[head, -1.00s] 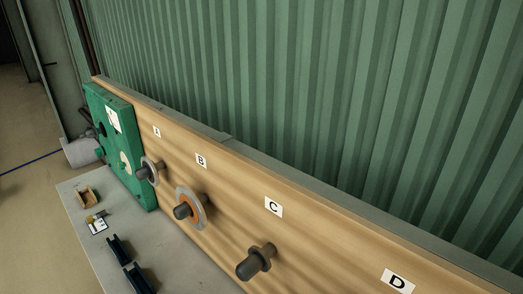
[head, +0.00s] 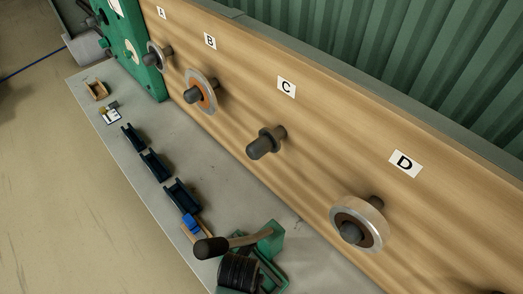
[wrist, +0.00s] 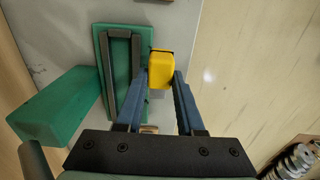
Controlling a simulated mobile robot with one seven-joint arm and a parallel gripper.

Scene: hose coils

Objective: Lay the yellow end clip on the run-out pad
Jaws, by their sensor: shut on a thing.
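The yellow end clip (wrist: 161,69) shows in the wrist view as a small yellow block with a dark edge. My gripper (wrist: 161,77) is shut on it, with one blue finger on each side. The clip is at the fingertips, just right of a green plate with a dark raised frame (wrist: 105,60), over or near a grey surface. I cannot tell whether it touches either. No part that I can name for sure as the run-out pad shows.
In the head view, a wooden board (head: 330,130) carries pegs A to D; C (head: 266,142) looks bare and D holds a pale coil (head: 360,222). Several dark blue cradles (head: 153,165) line the grey bench.

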